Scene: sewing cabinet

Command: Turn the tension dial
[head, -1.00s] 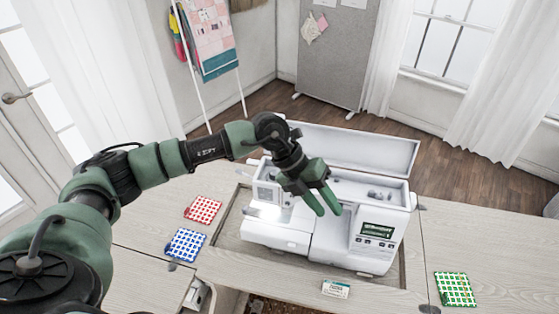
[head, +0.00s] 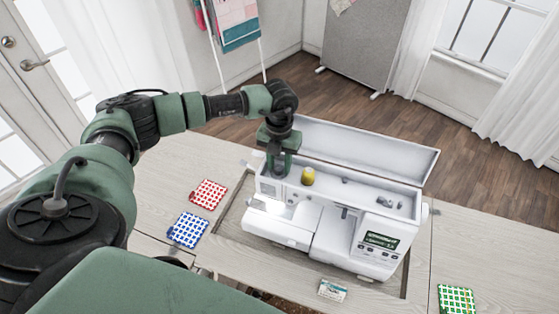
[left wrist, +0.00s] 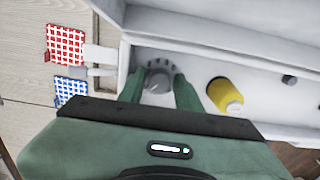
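The white sewing machine (head: 330,232) sits in the cabinet table with its top lid (head: 375,150) open. In the left wrist view the tension dial (left wrist: 158,82), a round grey knob with marks around it, lies in the machine's open top, near its left end. My left gripper (head: 279,172) points down over that end. In the left wrist view its green fingers (left wrist: 158,76) stand apart, one on each side of the dial. I cannot tell whether they touch it. In the head view the gripper hides the dial. My right gripper is not in view.
A yellow thread spool (head: 308,176) stands in the open top, just right of my left gripper. Red (head: 208,194), blue (head: 187,229) and green (head: 456,299) checked cloths lie on the table. A small card box (head: 332,290) lies in front of the machine.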

